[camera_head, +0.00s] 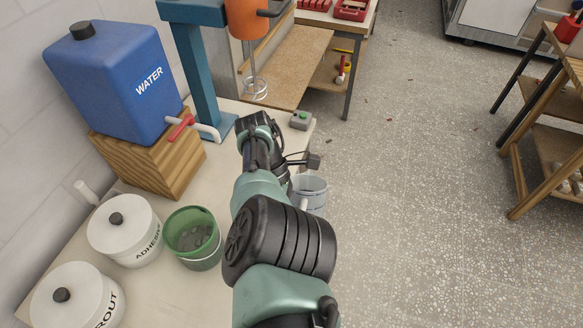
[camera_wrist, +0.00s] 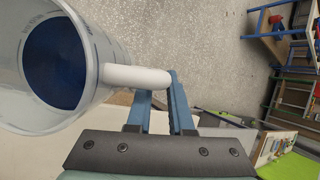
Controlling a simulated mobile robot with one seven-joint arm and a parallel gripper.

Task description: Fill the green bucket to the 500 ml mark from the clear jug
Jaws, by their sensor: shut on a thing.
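The green bucket (camera_head: 207,263) stands upright on the worktop left of my arm, with lumpy grey-green matter inside. The clear jug (camera_head: 314,184) shows right of my arm, near the worktop's right edge and partly hidden by the arm. In the wrist view the jug (camera_wrist: 108,45) fills the upper left, its mouth toward the camera and dark blue visible inside. My gripper (camera_wrist: 160,84) is shut on the jug's pale handle (camera_wrist: 130,77). In the head view my arm hides the fingers. I cannot read the bucket's 500 ml mark.
A blue water container (camera_head: 110,85) with a red-handled tap (camera_head: 183,127) stands on a wooden block (camera_head: 150,160). A teal mixer stand (camera_head: 198,75) with an orange head is behind. Open floor lies right.

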